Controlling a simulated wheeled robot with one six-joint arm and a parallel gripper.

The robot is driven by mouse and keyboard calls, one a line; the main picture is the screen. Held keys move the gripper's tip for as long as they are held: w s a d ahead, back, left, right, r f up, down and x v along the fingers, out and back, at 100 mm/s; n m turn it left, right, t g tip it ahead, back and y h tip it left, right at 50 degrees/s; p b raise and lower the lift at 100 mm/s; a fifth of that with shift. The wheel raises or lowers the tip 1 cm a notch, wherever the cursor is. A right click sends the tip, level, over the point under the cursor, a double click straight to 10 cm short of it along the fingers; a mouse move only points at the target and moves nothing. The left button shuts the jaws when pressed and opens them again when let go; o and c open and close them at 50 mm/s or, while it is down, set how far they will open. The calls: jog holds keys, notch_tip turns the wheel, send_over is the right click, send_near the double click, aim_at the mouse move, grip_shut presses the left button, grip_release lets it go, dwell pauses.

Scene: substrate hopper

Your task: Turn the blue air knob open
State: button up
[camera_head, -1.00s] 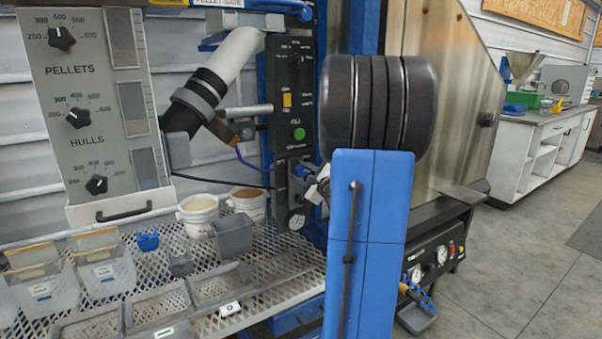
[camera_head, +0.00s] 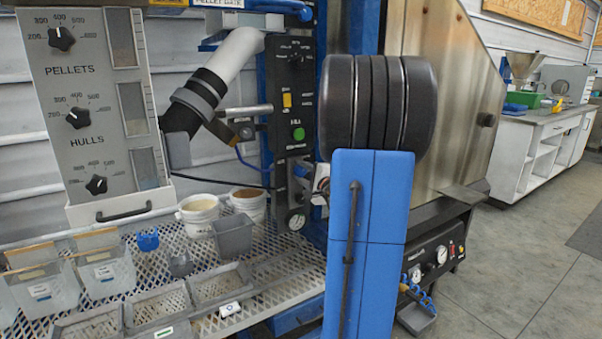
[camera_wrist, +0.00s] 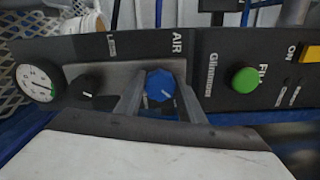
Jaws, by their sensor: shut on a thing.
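The blue air knob (camera_wrist: 159,86) sits on the dark control panel below the AIR label in the wrist view. My gripper (camera_wrist: 160,92) is shut on it, with one grey finger on each side. A small pale mark shows on the knob's face; its exact angle is hard to tell. In the head view my gripper (camera_head: 318,186) is at the lower part of the panel (camera_head: 292,100), partly hidden behind my blue arm.
A black knob (camera_wrist: 85,87) and a round gauge (camera_wrist: 40,82) are left of the air knob in the wrist view. A green button (camera_wrist: 245,80) and yellow switch (camera_wrist: 310,54) are right. A mesh shelf (camera_head: 215,325) with bins and white buckets (camera_head: 198,216) lies left in the head view.

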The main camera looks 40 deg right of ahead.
jog(key=shift+f, duration=0.1)
jog(key=o, duration=1)
jog(key=shift+o, duration=0.2)
jog(key=v, duration=1.7)
jog(key=shift+s, duration=0.25)
